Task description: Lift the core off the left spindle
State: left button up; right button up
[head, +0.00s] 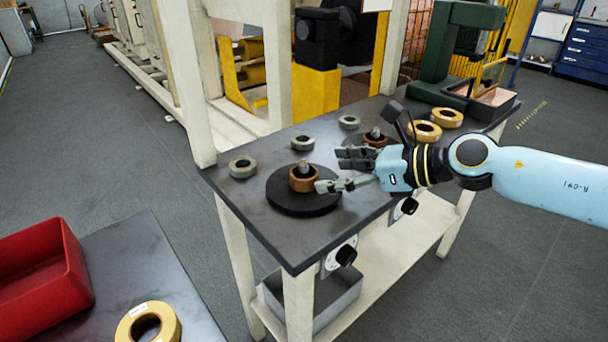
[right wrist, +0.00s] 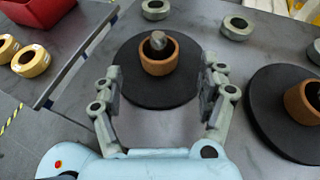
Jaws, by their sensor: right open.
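The copper-brown core (head: 303,181) sits around the metal spindle post (head: 304,164) on a round black disc (head: 290,204), the left one of two. In the right wrist view the core (right wrist: 158,64) lies centred ahead of the fingers, with the post standing out of its hole. My right gripper (head: 333,170) is open and comes in from the right over the disc. In the right wrist view its fingers (right wrist: 160,76) are spread wide on either side of the core line, with a visible gap on each side. My left gripper is not in view.
The other spindle, with its own core (right wrist: 304,103), stands beside on a second disc. Grey rings (head: 242,167) lie along the table's back. Tan rolls (head: 424,131) and a green press (head: 444,60) stand at right. A red bin (head: 40,270) is on a separate left table.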

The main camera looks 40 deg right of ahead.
aim_at(308, 172)
jog(key=x, duration=0.6)
jog(key=shift+w+a+r, duration=0.1)
jog(key=shift+w+a, duration=0.05)
jog(key=shift+w, duration=0.05)
jog(key=c, duration=0.9)
